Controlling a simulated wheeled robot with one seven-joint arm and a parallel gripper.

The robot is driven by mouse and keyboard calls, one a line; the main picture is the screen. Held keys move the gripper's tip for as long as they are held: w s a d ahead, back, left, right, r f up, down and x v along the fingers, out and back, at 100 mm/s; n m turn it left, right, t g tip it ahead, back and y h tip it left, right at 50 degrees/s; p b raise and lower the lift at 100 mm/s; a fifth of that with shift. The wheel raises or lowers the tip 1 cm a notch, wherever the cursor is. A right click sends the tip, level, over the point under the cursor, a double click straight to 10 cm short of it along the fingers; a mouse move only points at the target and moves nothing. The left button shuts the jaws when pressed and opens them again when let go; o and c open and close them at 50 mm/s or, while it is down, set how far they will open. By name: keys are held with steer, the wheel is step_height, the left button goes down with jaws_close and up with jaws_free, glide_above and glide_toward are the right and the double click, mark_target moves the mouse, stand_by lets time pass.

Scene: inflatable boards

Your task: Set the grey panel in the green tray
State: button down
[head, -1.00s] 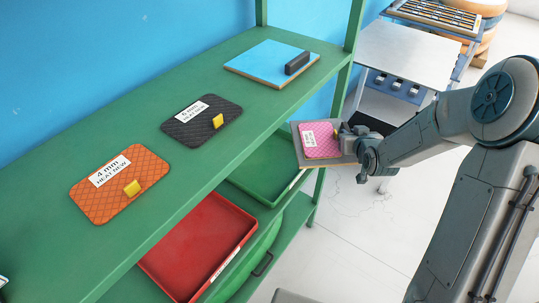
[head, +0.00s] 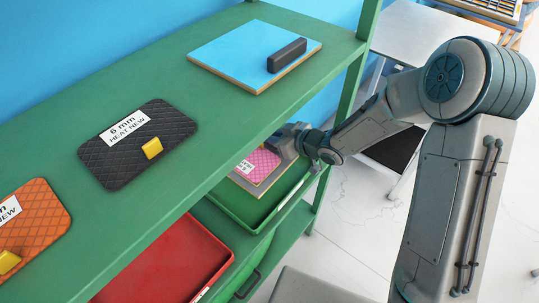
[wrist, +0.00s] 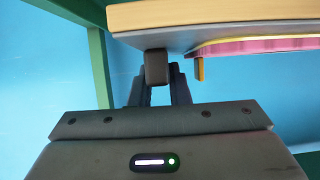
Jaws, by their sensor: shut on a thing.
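The grey panel (head: 282,171), with a pink quilted pad (head: 262,162) and a white label on its face, is in my gripper (head: 299,140). In the wrist view the gripper (wrist: 157,78) is shut on the panel's dark block handle, and the panel (wrist: 160,40) shows its tan edge at the top. The green tray (head: 238,213) is on the lower shelf. In the head view the panel is over the tray area, partly hidden by the upper shelf. I cannot tell whether it touches the tray.
The green upper shelf (head: 150,225) holds a blue panel (head: 245,55) with a dark handle, a black pad (head: 120,160) and an orange pad (head: 35,225). A red tray (head: 165,265) is left of the green tray. A shelf post (head: 350,110) stands close to my arm.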

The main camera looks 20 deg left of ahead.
steer(key=shift+f+b, duration=0.35)
steer(key=shift+f, duration=2.65)
steer(key=shift+f, duration=0.15)
steer(key=c, duration=1.4)
jaws_free()
steer(key=shift+o, duration=0.2)
steer(key=shift+d+r, duration=0.25)
steer(key=shift+r, duration=0.05)
steer(key=p+v, duration=0.1)
steer(key=v, duration=1)
steer(key=shift+s+d+r, duration=0.1)
steer(key=shift+d, duration=0.15)
